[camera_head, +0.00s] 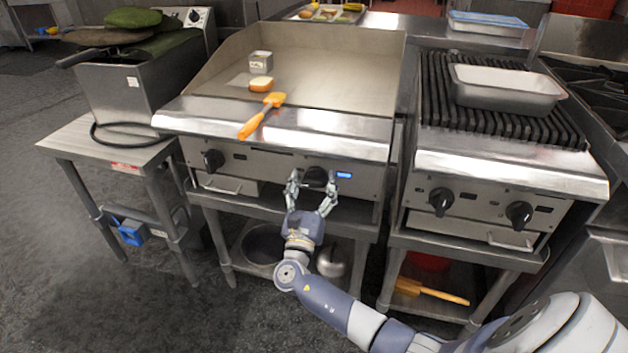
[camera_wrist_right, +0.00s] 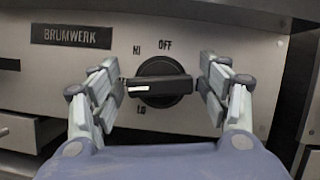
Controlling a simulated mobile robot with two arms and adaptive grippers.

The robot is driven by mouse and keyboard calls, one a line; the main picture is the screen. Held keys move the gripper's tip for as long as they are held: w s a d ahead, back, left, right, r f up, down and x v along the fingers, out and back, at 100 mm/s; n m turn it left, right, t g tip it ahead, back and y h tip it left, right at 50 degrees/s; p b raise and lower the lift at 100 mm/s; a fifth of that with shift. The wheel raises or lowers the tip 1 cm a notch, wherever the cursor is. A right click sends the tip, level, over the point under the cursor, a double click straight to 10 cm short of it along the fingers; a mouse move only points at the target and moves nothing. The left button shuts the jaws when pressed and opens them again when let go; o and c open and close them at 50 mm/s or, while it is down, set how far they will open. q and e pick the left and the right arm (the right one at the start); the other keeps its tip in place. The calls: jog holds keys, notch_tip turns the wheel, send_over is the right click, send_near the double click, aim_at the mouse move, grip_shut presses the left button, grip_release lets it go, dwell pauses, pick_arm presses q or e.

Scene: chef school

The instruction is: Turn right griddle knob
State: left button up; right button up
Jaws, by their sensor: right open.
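The griddle (camera_head: 310,65) stands in the middle of the head view. Its right knob (camera_head: 316,177) is black and round with a raised bar. In the right wrist view the knob (camera_wrist_right: 163,84) has its bar lying nearly level, with the white mark at the left end. OFF is printed above it and LO below. My right gripper (camera_head: 312,184) is open around the knob, one finger on each side. In the wrist view the fingers (camera_wrist_right: 160,66) show gaps to the knob. The griddle's left knob (camera_head: 213,160) is free. My left gripper is not in view.
An orange spatula (camera_head: 262,116), a sponge (camera_head: 261,84) and a small metal container (camera_head: 260,61) lie on the griddle. A blue-lit display (camera_head: 343,175) sits just right of the knob. A grill (camera_head: 500,172) with two knobs stands to the right, a fryer (camera_head: 140,85) to the left.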

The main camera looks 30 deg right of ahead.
jog(key=shift+w+d+r, duration=0.15)
jog(key=shift+w+d, duration=0.1)
jog(key=c, duration=1.1)
